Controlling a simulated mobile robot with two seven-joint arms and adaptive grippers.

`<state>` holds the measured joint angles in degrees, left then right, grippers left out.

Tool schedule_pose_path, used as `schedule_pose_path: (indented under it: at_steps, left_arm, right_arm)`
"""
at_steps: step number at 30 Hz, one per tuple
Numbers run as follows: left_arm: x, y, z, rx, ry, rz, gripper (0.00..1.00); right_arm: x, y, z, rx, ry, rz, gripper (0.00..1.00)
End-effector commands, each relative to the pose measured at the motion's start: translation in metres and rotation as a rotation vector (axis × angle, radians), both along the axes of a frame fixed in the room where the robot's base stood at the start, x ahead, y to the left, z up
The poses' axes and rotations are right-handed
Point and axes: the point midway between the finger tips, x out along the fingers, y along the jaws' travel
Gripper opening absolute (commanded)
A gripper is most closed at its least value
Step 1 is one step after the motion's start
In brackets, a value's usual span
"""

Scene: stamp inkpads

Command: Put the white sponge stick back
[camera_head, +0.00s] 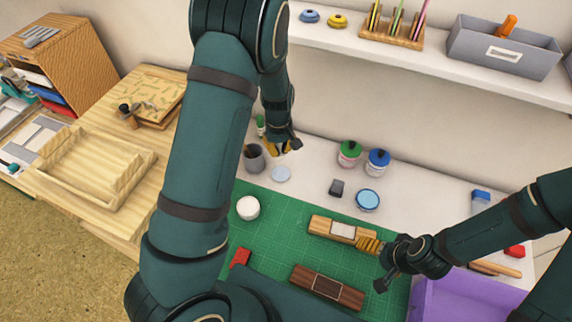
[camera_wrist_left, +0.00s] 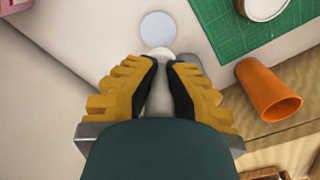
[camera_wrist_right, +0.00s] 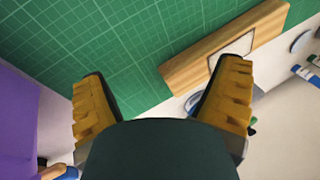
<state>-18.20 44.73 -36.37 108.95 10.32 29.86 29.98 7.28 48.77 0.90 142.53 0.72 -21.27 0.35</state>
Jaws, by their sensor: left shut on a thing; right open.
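My left gripper (camera_head: 283,150) is shut on the white sponge stick above the white counter at the back. In the left wrist view, the stick's white rounded tip (camera_wrist_left: 162,53) shows just past the fingertips (camera_wrist_left: 161,62), and its pale shaft lies between the fingers. A grey cup (camera_head: 254,160) stands just left of this gripper, and a pale blue disc (camera_head: 281,174) lies just in front. The left wrist view also shows the disc (camera_wrist_left: 158,29). My right gripper (camera_wrist_right: 162,78) is open and empty, beside a wooden block with a white plate (camera_head: 343,231).
A green mat (camera_head: 285,235) bears a white round jar (camera_head: 248,207), a dark wooden block (camera_head: 327,287) and a red piece (camera_head: 240,258). An orange cup (camera_wrist_left: 265,92) shows in the left wrist view.

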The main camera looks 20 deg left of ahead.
Motion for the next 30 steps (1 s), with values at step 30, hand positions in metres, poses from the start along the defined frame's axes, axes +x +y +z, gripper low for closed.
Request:
schedule_pose_path:
  at_steps: [30]
  left_arm:
    - [0.001,0.001,-0.101,0.000,-0.001,0.013,0.00]
  right_arm:
    - [-0.006,0.001,-0.017,0.003,0.013,0.010,0.90]
